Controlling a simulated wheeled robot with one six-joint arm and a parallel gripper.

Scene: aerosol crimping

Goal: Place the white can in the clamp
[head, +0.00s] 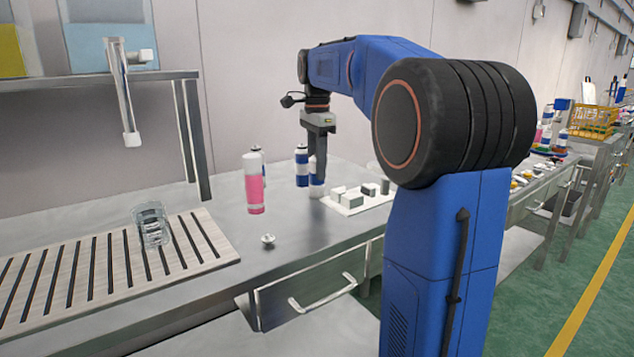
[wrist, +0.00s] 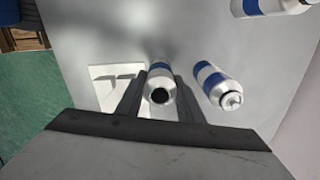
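A white can (head: 316,190) with a blue band stands upright on the steel table under my gripper. In the wrist view this can (wrist: 160,80) lies between the two fingers, its dark open top facing the camera. My gripper (head: 318,178) points down, its fingers on either side of the can with narrow gaps, so it looks open. A second white and blue can (head: 302,166) stands just behind; it also shows in the wrist view (wrist: 216,84), right of the fingers. A clear ribbed holder (head: 152,225) sits on the slatted board; I cannot tell if it is the clamp.
A small metal cap (head: 268,240) lies in front. A white plate (head: 347,211) with several blocks is at the right. The slatted board (head: 215,235) fills the left.

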